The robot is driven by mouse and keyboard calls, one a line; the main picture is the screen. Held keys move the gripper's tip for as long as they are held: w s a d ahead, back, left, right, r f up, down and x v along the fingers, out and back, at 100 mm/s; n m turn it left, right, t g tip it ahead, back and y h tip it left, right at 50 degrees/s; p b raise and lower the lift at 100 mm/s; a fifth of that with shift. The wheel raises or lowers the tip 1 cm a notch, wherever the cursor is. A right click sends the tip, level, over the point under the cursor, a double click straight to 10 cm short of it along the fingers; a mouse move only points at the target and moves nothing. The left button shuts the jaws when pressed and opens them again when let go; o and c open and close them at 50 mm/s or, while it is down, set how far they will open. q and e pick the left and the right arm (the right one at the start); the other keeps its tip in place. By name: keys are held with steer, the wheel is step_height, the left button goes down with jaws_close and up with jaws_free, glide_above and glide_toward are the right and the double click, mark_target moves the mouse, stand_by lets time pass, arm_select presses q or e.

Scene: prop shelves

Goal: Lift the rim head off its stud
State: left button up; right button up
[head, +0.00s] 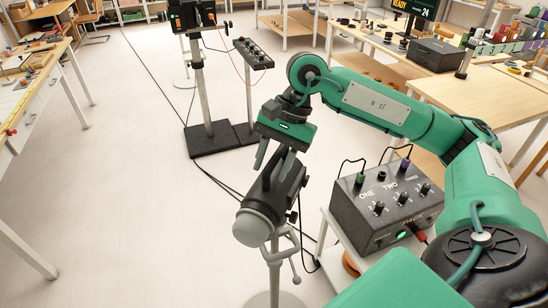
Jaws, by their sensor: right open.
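The rim head (268,200), a dark cylindrical lamp head with a grey rounded front end, sits tilted on top of a light stand (273,265). The stud under it is mostly hidden by the head. My right gripper (274,165) comes down from above at the head's upper end, and its fingers are open. One finger is left of the head and the other overlaps its upper end in the picture. I cannot tell whether they touch it. My left gripper is not in view.
A grey pack box (372,222) with ONE and TWO labels, knobs and cables stands on a small table right of the head. Black cables run across the floor behind. Another stand on a black base (208,139) is at the back. The floor at left is clear.

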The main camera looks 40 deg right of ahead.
jaws_close()
stand_by(1.2)
steer(key=c, duration=0.7)
jaws_free()
steer(key=shift+r, duration=0.1)
jaws_close()
